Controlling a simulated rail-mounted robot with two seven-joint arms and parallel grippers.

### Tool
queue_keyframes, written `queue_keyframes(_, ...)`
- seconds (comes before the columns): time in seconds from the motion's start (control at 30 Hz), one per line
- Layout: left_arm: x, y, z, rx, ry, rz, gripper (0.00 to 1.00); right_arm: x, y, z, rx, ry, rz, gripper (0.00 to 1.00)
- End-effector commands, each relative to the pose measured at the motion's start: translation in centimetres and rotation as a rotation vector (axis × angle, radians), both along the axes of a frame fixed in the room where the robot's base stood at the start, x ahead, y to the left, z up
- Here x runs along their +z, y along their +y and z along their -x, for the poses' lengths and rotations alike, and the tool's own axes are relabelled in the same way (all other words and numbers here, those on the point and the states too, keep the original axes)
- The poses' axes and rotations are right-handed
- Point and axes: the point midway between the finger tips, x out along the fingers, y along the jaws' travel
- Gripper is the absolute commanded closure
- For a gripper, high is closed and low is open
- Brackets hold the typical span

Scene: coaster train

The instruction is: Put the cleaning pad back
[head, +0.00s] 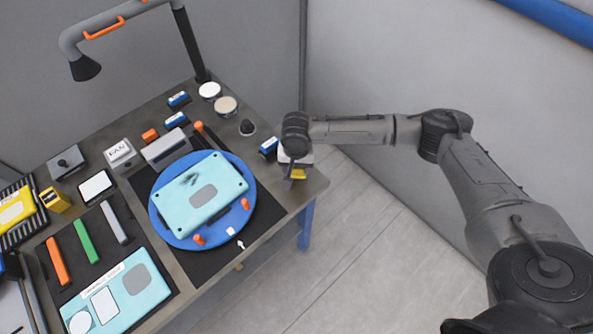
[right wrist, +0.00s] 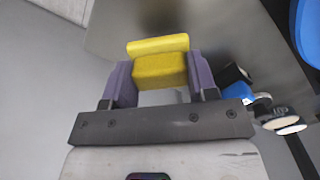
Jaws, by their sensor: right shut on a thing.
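My right gripper (head: 297,168) is at the right corner of the workbench (head: 255,185). It is shut on a yellow block, which looks like the cleaning pad (right wrist: 160,68); this also shows as a small yellow patch under the gripper in the head view (head: 298,174). In the right wrist view the gripper's two purple-grey fingers (right wrist: 156,82) press on the pad's sides, and the pad sticks out beyond them. I cannot tell whether the pad touches the bench. My left gripper is not in view.
A blue block (head: 268,147) and a black knob (head: 247,128) stand close to the gripper's left. A blue turntable (head: 165,228) carries a teal panel (head: 178,211). Round tins (head: 226,106) stand at the back. The lamp (head: 86,68) overhangs the back left.

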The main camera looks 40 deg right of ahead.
Motion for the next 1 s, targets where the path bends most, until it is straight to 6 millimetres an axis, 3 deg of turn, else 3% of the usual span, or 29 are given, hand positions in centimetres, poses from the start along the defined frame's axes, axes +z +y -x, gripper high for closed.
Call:
queue_keyframes(0.2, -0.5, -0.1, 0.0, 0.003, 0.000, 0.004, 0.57, -2.8, 0.0, 0.0, 0.000, 0.001, 0.001, 0.69)
queue_keyframes(0.6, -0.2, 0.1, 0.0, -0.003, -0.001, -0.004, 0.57, -3.1, 0.0, 0.0, 0.000, 0.001, 0.001, 0.69)
queue_keyframes(0.63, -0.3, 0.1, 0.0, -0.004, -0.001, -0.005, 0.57, -3.2, 0.0, 0.1, 0.000, 0.001, 0.001, 0.46)
queue_keyframes(0.9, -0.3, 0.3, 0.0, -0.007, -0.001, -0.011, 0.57, -3.2, 0.0, 0.0, 0.000, 0.001, 0.001, 0.22)
queue_keyframes(1.0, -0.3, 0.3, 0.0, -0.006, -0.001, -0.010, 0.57, -3.2, 0.0, 0.0, 0.000, 0.001, 0.001, 0.22)
